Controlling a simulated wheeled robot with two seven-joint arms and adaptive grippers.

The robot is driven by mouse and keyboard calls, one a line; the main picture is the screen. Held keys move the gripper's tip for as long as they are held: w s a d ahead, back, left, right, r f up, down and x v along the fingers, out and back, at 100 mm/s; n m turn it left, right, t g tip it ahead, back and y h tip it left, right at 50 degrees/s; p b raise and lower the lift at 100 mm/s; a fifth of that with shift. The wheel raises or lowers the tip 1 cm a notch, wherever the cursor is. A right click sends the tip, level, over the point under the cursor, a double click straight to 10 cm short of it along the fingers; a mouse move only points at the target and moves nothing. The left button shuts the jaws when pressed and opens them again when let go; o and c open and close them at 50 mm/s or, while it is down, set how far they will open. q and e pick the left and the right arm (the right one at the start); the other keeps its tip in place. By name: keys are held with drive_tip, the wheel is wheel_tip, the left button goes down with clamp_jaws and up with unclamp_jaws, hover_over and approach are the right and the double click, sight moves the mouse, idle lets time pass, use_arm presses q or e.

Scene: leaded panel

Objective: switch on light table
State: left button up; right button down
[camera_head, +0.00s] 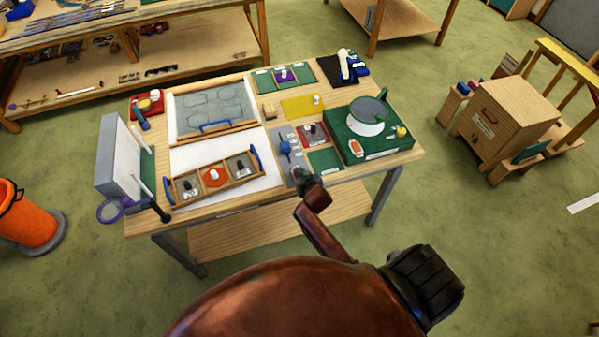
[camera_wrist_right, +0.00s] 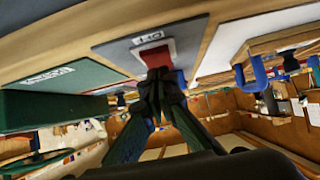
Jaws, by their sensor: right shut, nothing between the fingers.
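My right gripper (camera_head: 310,184) is shut and empty at the front edge of the workbench, over the near end of a grey plate (camera_head: 281,134). In the right wrist view its closed fingertips (camera_wrist_right: 160,82) are right at a red switch (camera_wrist_right: 152,57) on a grey plate with a small label. I cannot tell whether they touch it. In the head view my gripper hides this switch. A flat white panel (camera_head: 250,145), perhaps the light table, lies left of the plate; I cannot tell whether it is lit. My left gripper is out of view.
A wooden tray (camera_head: 203,198) with blue handles stands on the white panel. A blue-topped tool (camera_head: 285,148) stands on the grey plate. An orange bucket (camera_head: 25,225) stands on the floor at left.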

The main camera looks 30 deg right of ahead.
idle(0.3)
drive_tip(key=shift+w+f, duration=0.25)
drive_tip(key=shift+f, duration=0.1)
drive_tip(key=shift+w+d+r, duration=0.1)
drive_tip(key=shift+w+d+r, duration=0.1)
drive_tip(key=shift+w+r, duration=0.1)
drive_tip(key=shift+w, duration=0.45)
drive_tip(key=shift+r+p, duration=0.15)
drive_tip(key=shift+p, duration=0.15)
